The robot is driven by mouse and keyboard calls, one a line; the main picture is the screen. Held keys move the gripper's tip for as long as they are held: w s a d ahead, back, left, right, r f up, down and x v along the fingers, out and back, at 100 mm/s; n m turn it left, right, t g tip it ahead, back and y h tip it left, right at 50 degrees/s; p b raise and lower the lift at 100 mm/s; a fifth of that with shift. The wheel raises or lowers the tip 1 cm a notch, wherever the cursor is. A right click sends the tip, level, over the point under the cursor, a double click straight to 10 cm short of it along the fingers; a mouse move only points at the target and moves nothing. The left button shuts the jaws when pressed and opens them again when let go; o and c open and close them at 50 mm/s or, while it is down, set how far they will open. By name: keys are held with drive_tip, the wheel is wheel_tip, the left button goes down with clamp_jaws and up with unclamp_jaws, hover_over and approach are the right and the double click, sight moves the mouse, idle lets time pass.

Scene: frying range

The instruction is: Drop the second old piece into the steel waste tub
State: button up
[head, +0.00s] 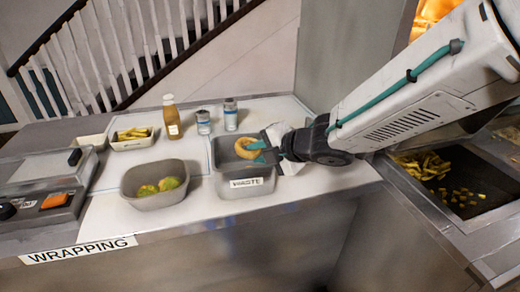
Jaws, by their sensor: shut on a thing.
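The steel waste tub (224,184) stands on the white counter, with a "WASTE" label on its front wall. My gripper (262,152) reaches in from the right, over the tub's opening. It is shut on a golden-brown, ring-shaped piece (242,148), which shows above the tub's opening, toward its back. The height of the piece over the tub's floor is hard to tell. My gripper and arm hide the tub's right side and part of its inside. I cannot make out any other piece in it.
A grey bowl (151,201) with green and yellow items stands left of the tub. Behind are a small tray (131,144) of yellow pieces, a sauce bottle (171,118) and two jars (204,122). A dark basin (470,205) with fried pieces lies right.

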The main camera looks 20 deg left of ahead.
drive_tip(key=o, duration=0.8)
drive_tip(key=shift+o, duration=0.2)
drive_tip(key=shift+f, duration=0.15)
drive_tip(key=shift+s+d, duration=0.1)
drive_tip(key=v, duration=0.8)
drive_tip(key=shift+r, duration=0.2)
